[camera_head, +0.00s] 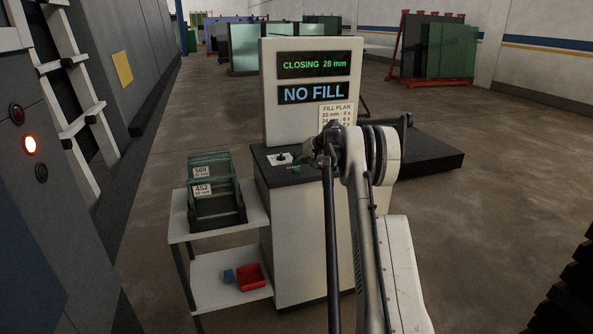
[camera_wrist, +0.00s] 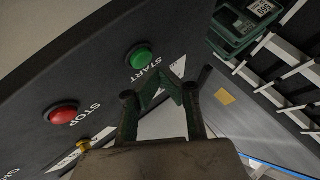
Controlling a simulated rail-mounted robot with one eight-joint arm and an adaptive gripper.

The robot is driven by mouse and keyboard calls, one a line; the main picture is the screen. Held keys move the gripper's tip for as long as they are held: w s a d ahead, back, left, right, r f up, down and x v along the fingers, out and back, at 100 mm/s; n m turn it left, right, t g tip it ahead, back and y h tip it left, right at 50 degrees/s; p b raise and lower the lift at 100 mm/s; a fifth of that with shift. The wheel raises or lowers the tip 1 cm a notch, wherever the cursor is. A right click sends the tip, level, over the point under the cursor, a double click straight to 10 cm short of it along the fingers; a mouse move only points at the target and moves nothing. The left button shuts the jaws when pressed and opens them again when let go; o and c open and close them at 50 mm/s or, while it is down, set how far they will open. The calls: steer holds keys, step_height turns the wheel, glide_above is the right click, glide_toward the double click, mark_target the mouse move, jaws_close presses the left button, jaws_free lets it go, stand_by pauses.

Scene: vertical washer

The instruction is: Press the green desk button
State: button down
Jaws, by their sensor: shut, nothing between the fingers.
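The green desk button (camera_wrist: 139,57) sits on the dark desk top in the wrist view, beside the word START. My gripper (camera_wrist: 164,84) is shut and empty, with its fingertips below and right of the button in that view. They appear apart from the button; the exact gap cannot be told. In the head view my gripper (camera_head: 318,157) is over the right part of the desk top (camera_head: 264,175), where the arm hides part of the surface. A small green spot shows there just left of the gripper, too small to identify surely.
A red STOP button (camera_wrist: 63,115) and a yellow part (camera_wrist: 83,145) are on the desk top. The console panel (camera_head: 313,68) reads CLOSING 28 mm and NO FILL.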

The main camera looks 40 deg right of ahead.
mark_target(297, 169)
steer(key=shift+r+p, duration=0.75)
steer(key=shift+r, duration=1.75)
